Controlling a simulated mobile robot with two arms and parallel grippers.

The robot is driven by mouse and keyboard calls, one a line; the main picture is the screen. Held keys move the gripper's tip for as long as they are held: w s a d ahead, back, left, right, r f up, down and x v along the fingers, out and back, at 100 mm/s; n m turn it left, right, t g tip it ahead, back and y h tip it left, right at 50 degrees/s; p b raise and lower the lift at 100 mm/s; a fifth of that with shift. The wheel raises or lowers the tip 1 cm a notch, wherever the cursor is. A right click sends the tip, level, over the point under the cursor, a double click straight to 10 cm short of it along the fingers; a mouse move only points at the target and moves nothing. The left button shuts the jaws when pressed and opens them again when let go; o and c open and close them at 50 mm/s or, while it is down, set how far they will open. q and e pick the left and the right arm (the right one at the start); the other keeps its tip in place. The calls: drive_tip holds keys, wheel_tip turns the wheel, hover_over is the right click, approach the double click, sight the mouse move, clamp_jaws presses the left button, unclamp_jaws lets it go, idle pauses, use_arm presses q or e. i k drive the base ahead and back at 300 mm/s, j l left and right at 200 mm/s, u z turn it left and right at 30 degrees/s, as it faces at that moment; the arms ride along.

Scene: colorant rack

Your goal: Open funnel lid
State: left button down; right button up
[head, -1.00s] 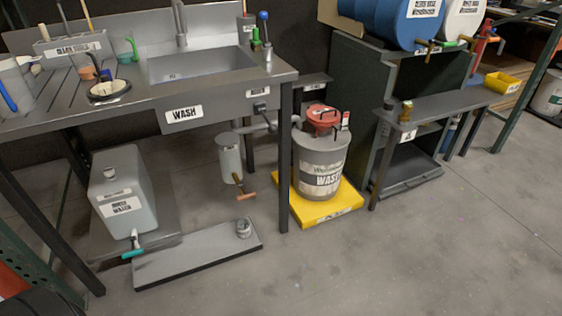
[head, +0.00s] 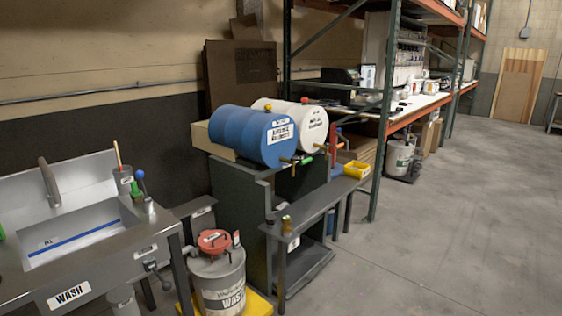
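A red funnel lid (head: 214,240) with a dark handle sits on top of the grey waste drum (head: 219,287) in the head view. The lid looks closed. A small red and white item stands at the lid's right edge. The drum stands on a yellow base (head: 259,303) between the wash sink and the dark green stand. Neither of my grippers shows in the view.
The metal wash sink (head: 85,232) stands left of the drum. A green stand (head: 240,192) with a blue drum (head: 253,132) and a white drum (head: 297,124) stands behind it. A grey side table (head: 318,205) adjoins it. The floor (head: 430,235) at right is clear.

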sight(209, 240)
drive_tip(key=i+j, duration=0.2)
drive_tip(key=i, duration=0.2)
drive_tip(key=i+j, duration=0.15)
drive_tip(key=i, duration=0.25)
drive_tip(key=i+j, duration=0.2)
drive_tip(key=i, duration=0.15)
drive_tip(key=i+z, duration=0.05)
